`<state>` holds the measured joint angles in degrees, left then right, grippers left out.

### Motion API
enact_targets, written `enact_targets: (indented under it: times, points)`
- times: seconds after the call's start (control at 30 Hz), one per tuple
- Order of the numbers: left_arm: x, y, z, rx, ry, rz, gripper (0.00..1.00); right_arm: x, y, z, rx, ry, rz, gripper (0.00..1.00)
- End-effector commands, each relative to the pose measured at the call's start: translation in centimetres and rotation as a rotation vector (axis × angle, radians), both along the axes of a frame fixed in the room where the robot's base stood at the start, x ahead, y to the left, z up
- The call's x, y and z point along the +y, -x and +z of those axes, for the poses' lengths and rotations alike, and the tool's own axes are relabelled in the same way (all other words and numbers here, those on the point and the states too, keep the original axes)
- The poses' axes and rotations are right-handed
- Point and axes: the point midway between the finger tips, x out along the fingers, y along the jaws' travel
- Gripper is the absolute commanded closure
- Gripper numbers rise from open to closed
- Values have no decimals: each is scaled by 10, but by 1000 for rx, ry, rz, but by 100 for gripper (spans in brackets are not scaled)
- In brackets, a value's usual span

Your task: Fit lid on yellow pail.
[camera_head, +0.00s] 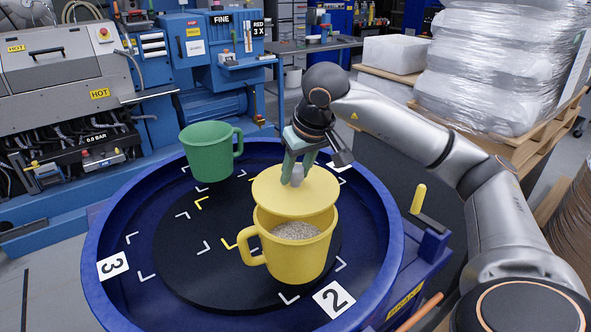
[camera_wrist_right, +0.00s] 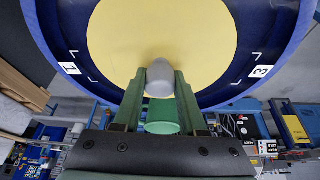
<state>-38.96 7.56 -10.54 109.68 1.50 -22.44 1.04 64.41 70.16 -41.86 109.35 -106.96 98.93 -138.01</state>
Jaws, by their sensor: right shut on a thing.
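The yellow pail (camera_head: 300,264) stands upright on the dark disc (camera_head: 185,262) inside the blue round tub, its handle to the left. Grey pellets (camera_head: 296,230) show in its open front part. The yellow lid (camera_head: 293,202) is over the back part of the pail, set back from the mouth; whether it touches the rim I cannot tell. My right gripper (camera_head: 297,174) is shut on the lid's grey knob (camera_wrist_right: 159,78). In the right wrist view the lid (camera_wrist_right: 125,40) fills the top middle and hides the yellow pail. My left gripper is not in view.
A green pail (camera_head: 208,154) stands at the back left in the tub. The blue tub rim (camera_head: 374,240) surrounds both pails. A yellow-handled lever (camera_head: 418,198) is at the tub's right. Wrapped pallets (camera_head: 487,70) are at the back right; blue machines are at the back left.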

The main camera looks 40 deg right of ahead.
Motion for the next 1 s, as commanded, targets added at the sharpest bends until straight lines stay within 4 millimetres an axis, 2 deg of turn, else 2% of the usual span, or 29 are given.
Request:
enact_targets:
  times: [0.33,0.6,1.0]
  points:
    - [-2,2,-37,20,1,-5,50,1,0,-35,1,0,0,100]
    - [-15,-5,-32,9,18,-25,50,1,0,-48,2,0,0,100]
    - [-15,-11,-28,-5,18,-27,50,1,0,-48,1,0,0,100]
